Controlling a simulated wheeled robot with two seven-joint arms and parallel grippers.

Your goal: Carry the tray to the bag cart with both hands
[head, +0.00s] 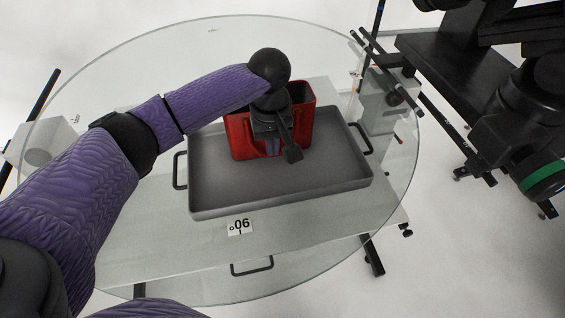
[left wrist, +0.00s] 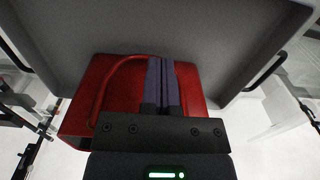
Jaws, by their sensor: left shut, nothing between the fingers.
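The grey tray (head: 330,188) lies on the round glass turntable, with a dark handle at its left end (head: 180,170) and one at its right end (head: 361,137). My right gripper is not in view. I cannot make out a bag cart for certain.
The glass turntable (head: 130,245) has clear room in front of the tray, with a label (head: 240,226) near the tray's front edge. A grey box-like unit with rods (head: 388,98) stands at the right rim. Dark equipment (head: 450,65) stands farther right.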

